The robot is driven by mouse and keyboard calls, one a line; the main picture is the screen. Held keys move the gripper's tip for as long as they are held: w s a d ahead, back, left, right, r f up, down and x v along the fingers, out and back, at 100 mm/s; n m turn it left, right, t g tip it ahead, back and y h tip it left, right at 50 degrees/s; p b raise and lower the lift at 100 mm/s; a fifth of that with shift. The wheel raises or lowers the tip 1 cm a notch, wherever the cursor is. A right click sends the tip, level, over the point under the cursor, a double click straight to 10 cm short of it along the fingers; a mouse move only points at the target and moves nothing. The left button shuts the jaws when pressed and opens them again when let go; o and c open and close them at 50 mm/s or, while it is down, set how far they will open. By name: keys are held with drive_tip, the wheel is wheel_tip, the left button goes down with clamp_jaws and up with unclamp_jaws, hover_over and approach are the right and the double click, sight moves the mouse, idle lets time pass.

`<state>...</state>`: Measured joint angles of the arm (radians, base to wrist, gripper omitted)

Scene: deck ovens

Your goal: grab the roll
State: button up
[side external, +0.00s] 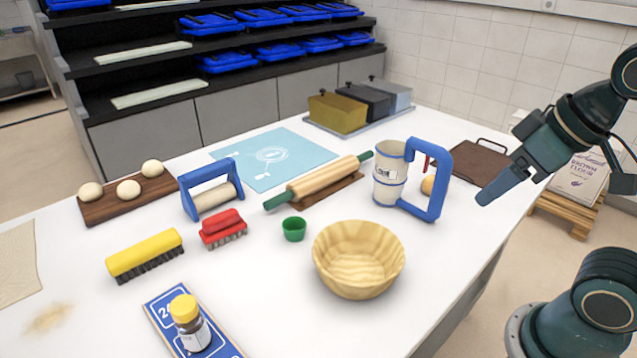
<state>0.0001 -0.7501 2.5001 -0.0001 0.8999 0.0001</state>
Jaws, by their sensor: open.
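A small tan, rounded thing that looks like a bread roll (428,185) lies on the white table, seen through the blue handle of the flour sifter (390,172). The sifter hides part of it. My gripper (484,197) is in the air at the right, pointing down and left, apart from the roll and to its right in the picture. It is open, seen edge-on, with nothing in it. Several pale dough balls (129,190) sit on a wooden board (139,205) at the far left.
A wooden bowl (358,262), green cup (294,229), rolling pin (320,180), red brush (223,230) and yellow brush (146,254) stand on the table. A brown board (480,160) lies at the right back. The table's right edge is close to my gripper.

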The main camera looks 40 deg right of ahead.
drive_tip(key=o, duration=0.3)
drive_tip(key=shift+o, duration=0.2)
